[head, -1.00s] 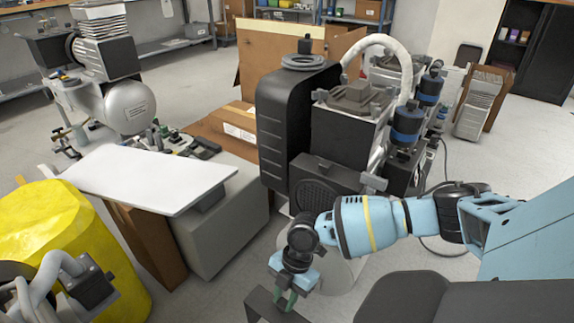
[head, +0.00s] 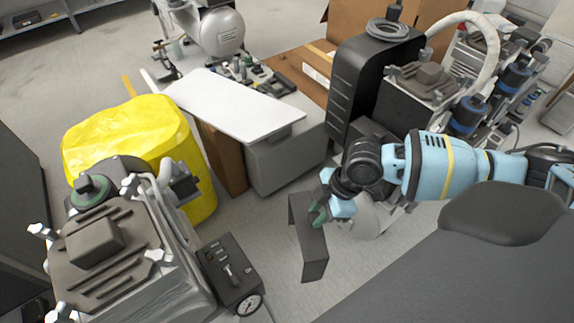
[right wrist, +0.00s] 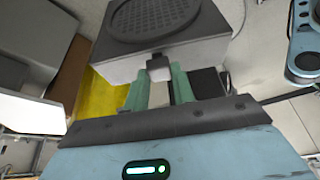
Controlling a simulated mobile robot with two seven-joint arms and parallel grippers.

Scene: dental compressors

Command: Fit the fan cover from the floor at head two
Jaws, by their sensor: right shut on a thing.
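The fan cover (head: 312,252) is a dark grey, box-like shell hanging from my right gripper (head: 318,212) above the floor. In the right wrist view the cover (right wrist: 170,22) shows its round grille, and my right gripper (right wrist: 157,88) has its green fingers shut on a small tab at its edge. One compressor head (head: 95,245), dark and finned, stands at the lower left. Another compressor head (head: 425,78) stands at the right beside a tall black housing (head: 352,90). I cannot tell which is head two. My left gripper is not in view.
A white board (head: 235,105) lies on a grey box (head: 285,160). A gauge box (head: 230,275) is beside the near compressor. Floor (head: 255,235) is clear between it and the cover.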

